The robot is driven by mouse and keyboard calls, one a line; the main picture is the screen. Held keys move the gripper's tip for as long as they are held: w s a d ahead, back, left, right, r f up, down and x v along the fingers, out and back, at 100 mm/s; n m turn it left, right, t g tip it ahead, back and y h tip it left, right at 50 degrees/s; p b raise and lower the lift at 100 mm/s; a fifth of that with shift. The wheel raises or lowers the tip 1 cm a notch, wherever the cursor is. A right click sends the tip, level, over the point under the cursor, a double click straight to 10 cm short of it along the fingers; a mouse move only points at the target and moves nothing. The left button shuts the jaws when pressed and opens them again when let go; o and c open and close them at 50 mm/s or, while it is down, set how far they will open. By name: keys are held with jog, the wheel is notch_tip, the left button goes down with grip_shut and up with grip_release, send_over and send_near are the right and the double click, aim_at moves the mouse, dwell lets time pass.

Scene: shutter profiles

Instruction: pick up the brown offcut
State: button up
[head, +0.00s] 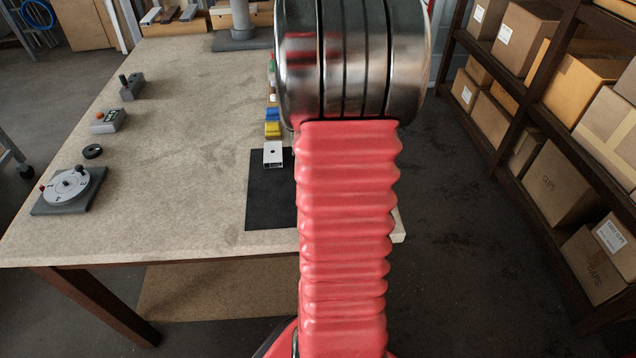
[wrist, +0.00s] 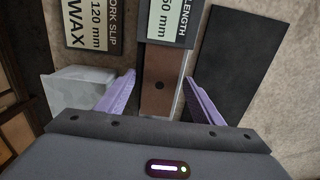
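The fingers are apart, with a gap visible on each side of the strip, so my gripper is open. In the head view my red arm hides my gripper, and I cannot make out the brown offcut.
In the wrist view a "WORK SLIP" card (wrist: 92,25), a pale block (wrist: 68,88) and a black mat (wrist: 232,60) lie around the strip. In the head view yellow (head: 272,130) and silver (head: 273,154) pieces stand on the workbench (head: 180,180). Box shelves (head: 530,120) stand right.

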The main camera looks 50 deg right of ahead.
jog(key=c, duration=1.1)
jog(key=shift+c, duration=0.2)
notch_tip(320, 180, up, 10)
dwell(0.5)
